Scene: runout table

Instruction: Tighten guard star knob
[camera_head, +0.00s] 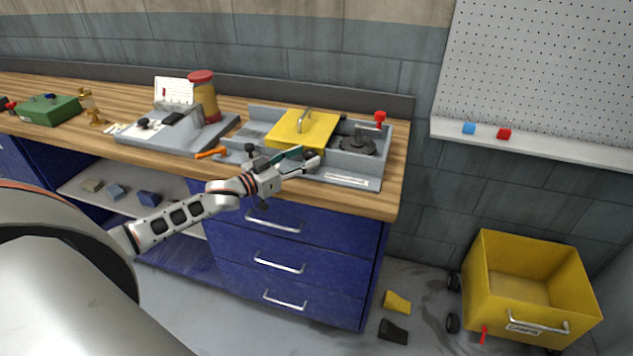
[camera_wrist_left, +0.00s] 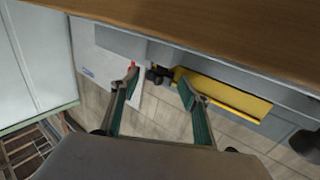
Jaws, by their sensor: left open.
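The yellow guard (camera_head: 287,130) with a metal handle sits closed over the middle of the grey runout fixture (camera_head: 350,181) on the bench. Its yellow edge also shows in the left wrist view (camera_wrist_left: 228,96). A small black knob (camera_wrist_left: 157,74), apparently the star knob, is at the left end of that edge. My left gripper (camera_head: 307,158) is at the fixture's front, its two fingers apart. In the left wrist view the open fingers (camera_wrist_left: 158,84) straddle the knob's direction; contact cannot be told. In the head view the gripper largely hides the knob. My right gripper is out of view.
A dark round part (camera_head: 358,145) and a red-topped post (camera_head: 380,118) stand right of the guard. A grey fixture (camera_head: 170,132), a red-lidded jar (camera_head: 205,98) and an orange-handled tool (camera_head: 209,153) are to the left. A yellow bin (camera_head: 482,275) is on the floor.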

